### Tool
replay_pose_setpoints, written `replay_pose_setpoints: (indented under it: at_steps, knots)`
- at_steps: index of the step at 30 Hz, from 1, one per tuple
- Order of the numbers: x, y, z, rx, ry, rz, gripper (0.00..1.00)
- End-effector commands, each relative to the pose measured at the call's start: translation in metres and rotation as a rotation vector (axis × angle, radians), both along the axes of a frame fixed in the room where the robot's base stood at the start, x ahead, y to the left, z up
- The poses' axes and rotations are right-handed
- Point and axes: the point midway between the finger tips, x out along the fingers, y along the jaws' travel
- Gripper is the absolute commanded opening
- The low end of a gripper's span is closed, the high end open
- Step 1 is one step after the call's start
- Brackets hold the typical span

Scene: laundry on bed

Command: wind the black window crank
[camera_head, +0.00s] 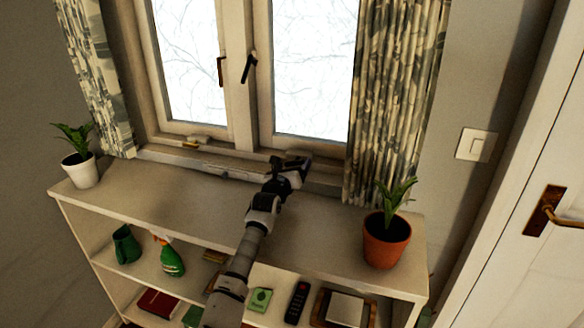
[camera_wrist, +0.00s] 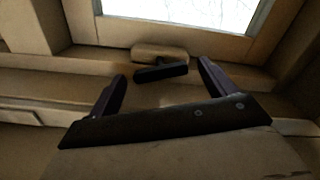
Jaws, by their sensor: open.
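The black window crank (camera_wrist: 162,72) shows in the wrist view as a short dark bar on a beige housing (camera_wrist: 158,52) at the foot of the window frame. My gripper (camera_wrist: 161,78) is open, with one finger on either side of the crank in the picture. I see no clear contact, and the depth between fingertips and crank is hard to tell. In the head view my gripper (camera_head: 292,165) is at the sill below the right window pane, and it largely hides the crank there.
A white shelf unit (camera_head: 150,205) stands below the window. A white-potted plant (camera_head: 80,170) is at its left end, a terracotta-potted plant (camera_head: 386,240) at its right. A patterned curtain (camera_head: 395,100) hangs close right of my gripper. Another crank housing (camera_head: 193,144) is on the left sill.

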Motion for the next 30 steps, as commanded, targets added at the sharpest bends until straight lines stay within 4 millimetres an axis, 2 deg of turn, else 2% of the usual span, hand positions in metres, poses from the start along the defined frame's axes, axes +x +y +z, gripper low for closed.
replay_pose_setpoints:
  at_steps: [3,13,20,30]
  knots:
    - [-0.0001,-0.0001,-0.0001,0.0,0.0,0.0,0.84]
    - [-0.0003,0.0,-0.0001,0.0,0.0,0.0,0.4]
    - [-0.0004,0.0,-0.0001,0.052,-0.016,0.0,0.39]
    - [-0.0003,-0.0001,-0.0002,0.301,-0.097,0.0,0.39]
